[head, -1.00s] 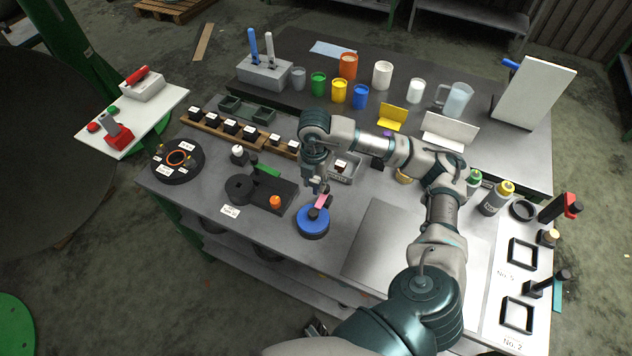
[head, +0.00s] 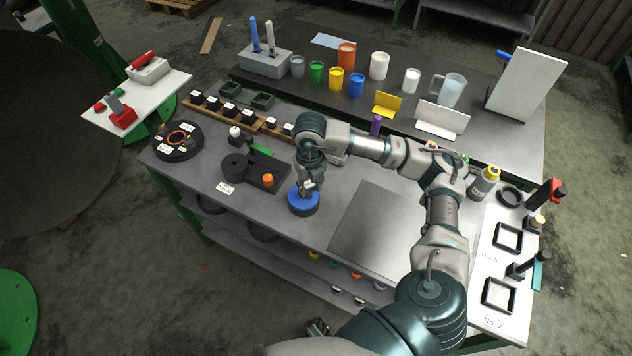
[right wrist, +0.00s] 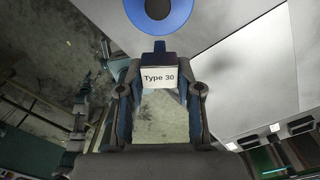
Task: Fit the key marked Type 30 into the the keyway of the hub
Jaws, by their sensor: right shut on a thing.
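My right gripper (head: 308,188) is low over the hub. It is shut on the key (right wrist: 158,78), which bears a white label reading "Type 30". The key's dark end (right wrist: 159,48) points toward the ring and appears close to its edge. I cannot tell whether they touch. The keyway is not discernible. A dark bit of my left gripper (head: 317,327) seems to show at the bottom edge.
A black fixture with an orange knob (head: 267,180) stands left of the hub. A wooden rack (head: 240,122) holds several labelled blocks behind it. A flat grey plate (head: 378,228) lies to the right. Cups and bottles stand farther back.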

